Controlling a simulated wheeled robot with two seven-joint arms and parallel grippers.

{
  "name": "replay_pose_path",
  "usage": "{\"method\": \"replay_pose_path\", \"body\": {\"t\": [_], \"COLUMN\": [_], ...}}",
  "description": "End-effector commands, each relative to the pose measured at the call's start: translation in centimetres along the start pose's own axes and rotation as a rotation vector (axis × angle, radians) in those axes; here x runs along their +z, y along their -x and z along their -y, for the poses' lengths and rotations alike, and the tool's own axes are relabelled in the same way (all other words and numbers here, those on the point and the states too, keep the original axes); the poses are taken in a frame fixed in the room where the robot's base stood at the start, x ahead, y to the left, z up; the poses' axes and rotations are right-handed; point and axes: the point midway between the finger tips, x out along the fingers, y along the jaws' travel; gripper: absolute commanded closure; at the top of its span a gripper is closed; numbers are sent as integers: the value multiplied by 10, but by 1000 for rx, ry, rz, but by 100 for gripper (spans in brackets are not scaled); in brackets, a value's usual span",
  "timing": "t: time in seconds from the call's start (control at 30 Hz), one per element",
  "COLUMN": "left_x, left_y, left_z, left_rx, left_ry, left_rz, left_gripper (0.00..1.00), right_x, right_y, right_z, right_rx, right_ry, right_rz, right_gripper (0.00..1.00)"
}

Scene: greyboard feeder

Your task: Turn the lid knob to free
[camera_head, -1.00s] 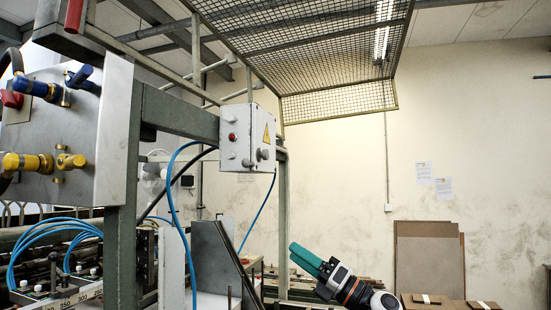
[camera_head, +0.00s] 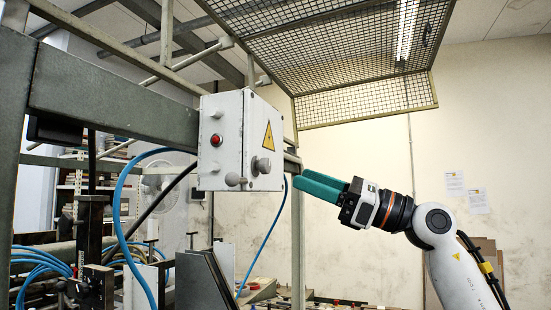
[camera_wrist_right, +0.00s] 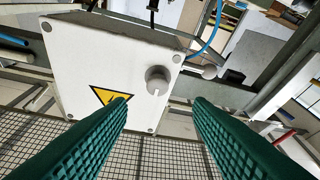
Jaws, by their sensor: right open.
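The lid knob is a round grey knob (camera_head: 262,165) on the box's lid face, below a yellow warning triangle (camera_head: 268,136). The white control box (camera_head: 220,122) is mounted on a grey-green machine frame. The right wrist view shows the knob (camera_wrist_right: 157,80) on the white lid (camera_wrist_right: 100,62), framed by the gap between the two fingers. My right gripper (camera_head: 300,183) has green ribbed fingers, open and empty. It is to the right of the box and slightly below the knob, apart from it. My left gripper is not in view.
A red button (camera_head: 216,140) and grey knobs sit on the box's other face. A blue hose (camera_head: 119,220) curves past the box at left. A mesh guard (camera_head: 340,45) hangs above. The space between my right gripper and the lid looks clear.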

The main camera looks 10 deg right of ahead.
Motion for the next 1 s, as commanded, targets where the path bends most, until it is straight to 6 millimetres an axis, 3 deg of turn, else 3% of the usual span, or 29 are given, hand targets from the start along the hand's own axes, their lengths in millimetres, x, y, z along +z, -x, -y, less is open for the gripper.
{"method": "replay_pose_path", "body": {"t": [0.1,0.33,0.5,0.8,1.0], "left_x": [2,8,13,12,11], "left_y": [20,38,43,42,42], "left_z": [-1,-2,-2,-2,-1], "left_rx": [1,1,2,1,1], "left_ry": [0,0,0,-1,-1], "left_rz": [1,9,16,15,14], "left_gripper": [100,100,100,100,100], "right_x": [-5,-3,-1,0,0], "right_y": [-29,-64,-75,-76,-76], "right_z": [-1,-1,-1,0,0], "right_rx": [-3,-1,0,1,1], "right_ry": [-2,-4,-3,-2,-2], "right_rz": [-1,-1,-1,-1,-1], "right_gripper": [53,53,53,53,86]}}
